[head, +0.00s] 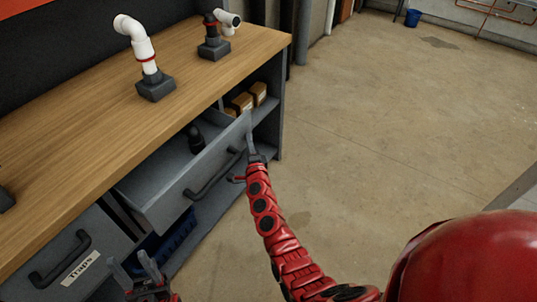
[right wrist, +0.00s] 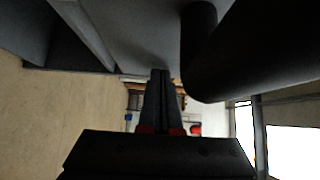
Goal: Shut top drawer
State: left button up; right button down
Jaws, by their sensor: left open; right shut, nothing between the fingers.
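The grey drawer (head: 175,196) under the wooden worktop is pulled out, with its inside showing from above. A black bar handle (head: 213,176) is on its front, and a dark pipe fitting (head: 195,138) lies inside. My right gripper (head: 248,120) is shut and empty at the right end of the drawer front, beside the handle. In the right wrist view its fingers (right wrist: 160,80) are together close to the grey front, with the handle (right wrist: 205,50) to their right. I cannot tell whether they touch the front. My left gripper (head: 138,268) is open and empty, low in front of the cabinet.
A front labelled "Traps" (head: 75,262) with a black handle is at lower left. A blue bin (head: 178,238) sits below the open drawer. Brown boxes (head: 243,101) stand on a shelf at right. Pipe fittings (head: 150,70) stand on the worktop (head: 90,130). The floor at right is clear.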

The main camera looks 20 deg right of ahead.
jog(key=w+a+b, duration=0.2)
jog(key=w, duration=0.1)
jog(key=w+a+b, duration=0.2)
jog(key=w+a, duration=0.1)
jog(key=w+a+b, duration=0.2)
jog(key=w, duration=0.2)
jog(key=shift+a+f+b, duration=0.2)
jog(key=shift+a+b, duration=0.1)
jog(key=shift+b, duration=0.05)
jog(key=shift+w+a+b, duration=0.4)
jog(key=shift+a, duration=0.05)
jog(key=shift+w+a+r, duration=0.1)
jog(key=shift+r, duration=0.3)
jog(key=shift+r, duration=0.1)
